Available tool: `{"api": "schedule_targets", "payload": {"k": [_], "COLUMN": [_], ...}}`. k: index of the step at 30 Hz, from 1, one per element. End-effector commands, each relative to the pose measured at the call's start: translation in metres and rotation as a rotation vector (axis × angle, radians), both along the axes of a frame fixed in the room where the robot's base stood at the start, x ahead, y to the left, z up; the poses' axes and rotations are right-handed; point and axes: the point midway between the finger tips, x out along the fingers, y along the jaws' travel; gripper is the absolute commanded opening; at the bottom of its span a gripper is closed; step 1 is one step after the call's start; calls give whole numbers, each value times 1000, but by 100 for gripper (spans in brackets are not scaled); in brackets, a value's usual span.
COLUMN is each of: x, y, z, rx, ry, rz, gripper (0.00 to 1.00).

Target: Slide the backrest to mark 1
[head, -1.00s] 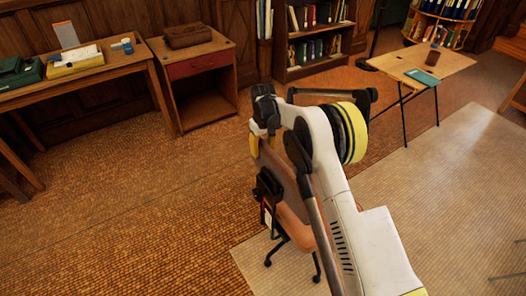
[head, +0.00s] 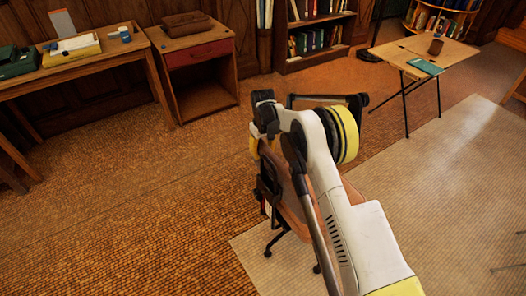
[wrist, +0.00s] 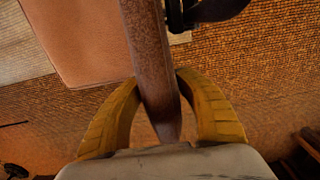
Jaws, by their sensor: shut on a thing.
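The backrest (wrist: 148,55) is a brown panel, seen edge-on in the wrist view. The two yellow fingers of my gripper (wrist: 157,82) are shut on it, one on each side. In the head view, my gripper (head: 254,148) is mostly behind my own arm, and only a little of the backrest (head: 281,165) shows. The chair's pinkish-brown seat (head: 293,213) is below it; the seat also shows at upper left in the wrist view (wrist: 75,35). A black bracket (head: 267,190) stands at the chair's back. No marks or numbers can be made out.
The chair's dark legs (head: 275,243) stand by the corner of a pale rug (head: 430,200). A desk (head: 100,62) and a wooden cabinet (head: 200,100) stand at the back left. A folding table (head: 430,52) is at the back right. Floor left of the chair is clear.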

Motion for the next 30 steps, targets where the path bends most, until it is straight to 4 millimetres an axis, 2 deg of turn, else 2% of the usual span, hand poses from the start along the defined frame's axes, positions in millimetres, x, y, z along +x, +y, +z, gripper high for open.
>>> {"api": "schedule_targets", "payload": {"k": [1, 3, 14, 17, 24, 30], "x": [0, 0, 0, 0, -1, -1], "y": [0, 0, 0, 0, 0, 0], "z": [-2, -2, 4, 18, 71, 106], "rx": [-1, -1, 0, 0, 0, 0], "ry": [1, 1, 0, 0, 0, 0], "rz": [-1, -1, 0, 0, 0, 0], "gripper": [47, 63, 63, 63, 63, 63]}}
